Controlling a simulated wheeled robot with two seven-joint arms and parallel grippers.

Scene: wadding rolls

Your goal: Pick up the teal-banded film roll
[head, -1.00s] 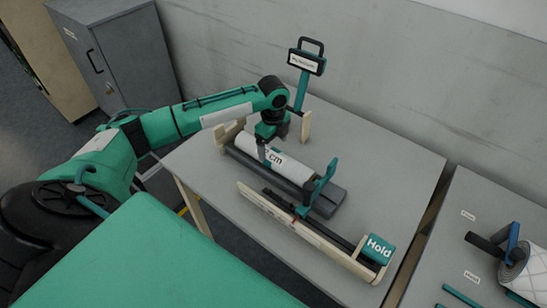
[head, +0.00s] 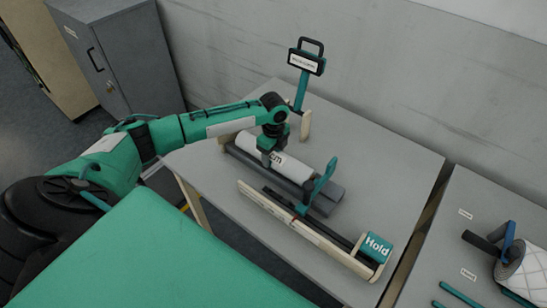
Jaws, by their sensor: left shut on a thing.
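A white roll (head: 294,168) with dark lettering lies along a dark grey bed (head: 327,201) on the grey table. I cannot make out a teal band on it; my gripper hides part of its middle. My left gripper (head: 267,158) reaches down onto the roll from above and is shut on it. The roll still lies low, close to the bed; I cannot tell whether it touches. My right gripper is not in view.
A wooden-sided rack with a teal "Hold" block (head: 375,247) lies in front, with a teal upright (head: 322,180) beside the roll's right end. A teal post with a sign (head: 306,62) stands behind. A quilted roll (head: 530,270) is on the right table (head: 440,255).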

